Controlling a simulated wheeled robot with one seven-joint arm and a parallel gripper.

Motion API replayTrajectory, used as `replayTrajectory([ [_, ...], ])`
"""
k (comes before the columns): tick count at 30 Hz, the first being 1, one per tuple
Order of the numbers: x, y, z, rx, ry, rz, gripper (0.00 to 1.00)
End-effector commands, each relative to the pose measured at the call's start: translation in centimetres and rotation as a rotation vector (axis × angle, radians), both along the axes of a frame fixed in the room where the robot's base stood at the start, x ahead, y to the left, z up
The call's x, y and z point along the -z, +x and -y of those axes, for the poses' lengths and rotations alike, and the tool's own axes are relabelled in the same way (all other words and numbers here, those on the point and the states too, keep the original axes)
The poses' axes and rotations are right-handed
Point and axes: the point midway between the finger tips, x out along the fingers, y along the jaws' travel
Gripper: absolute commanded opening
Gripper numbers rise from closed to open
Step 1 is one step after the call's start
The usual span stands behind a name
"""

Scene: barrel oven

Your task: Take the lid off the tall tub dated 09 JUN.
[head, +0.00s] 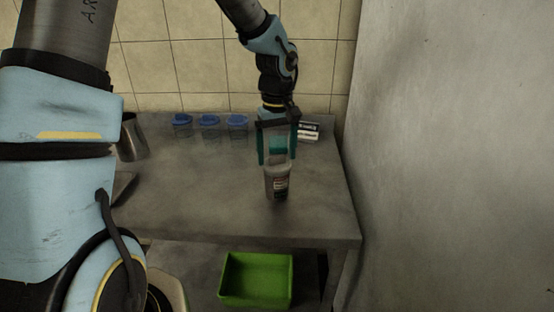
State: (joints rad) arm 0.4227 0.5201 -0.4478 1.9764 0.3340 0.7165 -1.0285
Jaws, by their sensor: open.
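A tall tub (275,188) stands upright on the grey table, right of its middle. It looks greyish and see-through, with a dark printed label on its right side. The date on the label is too small to read. My gripper (278,163) points down directly above the tub. Its teal fingers are open, one on each side of the tub's top. I cannot tell whether they touch it. The tub's lid is hard to make out between the fingers.
Several small tubs with blue lids (210,121) stand in a row at the back of the table (210,200). A black-and-white object (309,130) is behind my gripper. A metal jug (133,140) is at left. A green crate (255,300) sits below. A grey wall (450,150) rises at right.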

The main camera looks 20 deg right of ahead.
Motion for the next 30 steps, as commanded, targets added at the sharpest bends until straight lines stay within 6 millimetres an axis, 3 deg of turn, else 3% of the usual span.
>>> replayTrajectory([
  [7,0.23,-0.01,0.01,0.000,0.000,0.000,0.90],
  [30,0.18,-0.01,0.00,0.000,0.000,0.000,0.03],
])
